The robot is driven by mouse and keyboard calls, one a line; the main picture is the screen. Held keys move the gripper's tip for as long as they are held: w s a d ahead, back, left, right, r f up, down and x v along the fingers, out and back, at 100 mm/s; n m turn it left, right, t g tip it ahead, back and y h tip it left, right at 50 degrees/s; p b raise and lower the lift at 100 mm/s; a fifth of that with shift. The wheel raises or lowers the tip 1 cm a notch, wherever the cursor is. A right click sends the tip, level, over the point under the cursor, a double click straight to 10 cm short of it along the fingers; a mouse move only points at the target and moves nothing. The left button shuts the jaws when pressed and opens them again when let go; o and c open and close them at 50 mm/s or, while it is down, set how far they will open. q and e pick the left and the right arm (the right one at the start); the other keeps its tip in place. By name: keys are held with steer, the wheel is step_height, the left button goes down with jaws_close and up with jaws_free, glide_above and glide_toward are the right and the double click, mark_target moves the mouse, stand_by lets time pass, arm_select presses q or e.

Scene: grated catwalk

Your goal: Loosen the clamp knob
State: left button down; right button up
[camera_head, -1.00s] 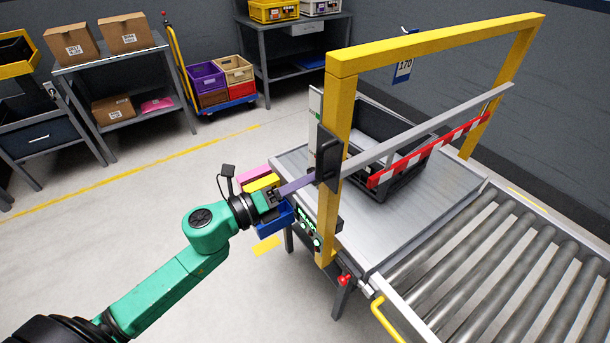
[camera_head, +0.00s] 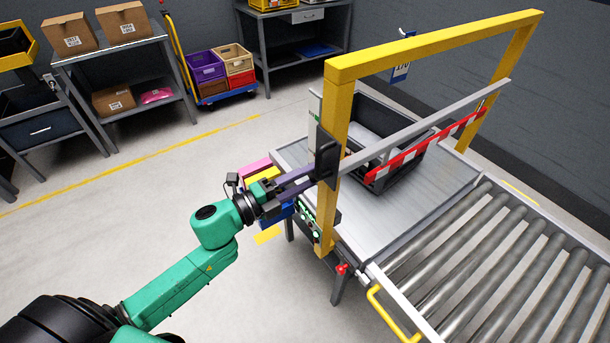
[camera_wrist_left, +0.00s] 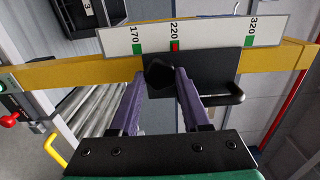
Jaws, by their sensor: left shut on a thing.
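The black clamp knob (camera_wrist_left: 159,75) shows in the left wrist view, on a black clamp block (camera_wrist_left: 215,70). My left gripper (camera_wrist_left: 160,80) has its two purple fingers on either side of the knob, shut on it. A white scale plate (camera_wrist_left: 190,35) above reads 170, 220 and 320, with green marks at 170 and 320 and a red mark at 220. In the head view my left gripper (camera_head: 310,178) reaches the black clamp block (camera_head: 326,158) on the yellow frame's near post. The knob is hidden there.
The yellow frame (camera_head: 430,48) spans a metal table (camera_head: 410,215) beside a roller conveyor (camera_head: 490,265). A grey bar (camera_head: 440,130) and a red-and-white bar (camera_head: 420,148) cross it. A dark crate (camera_head: 385,120) stands behind them.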

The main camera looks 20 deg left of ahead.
stand_by(0.4)
arm_select(q)
steer(key=shift+c, duration=1.8)
jaws_free()
steer(key=shift+s+a+f, duration=0.15)
steer(key=shift+s+a, duration=0.1)
steer(key=b+v, duration=0.3)
steer(key=v, duration=1.1)
steer(key=shift+b, duration=0.35)
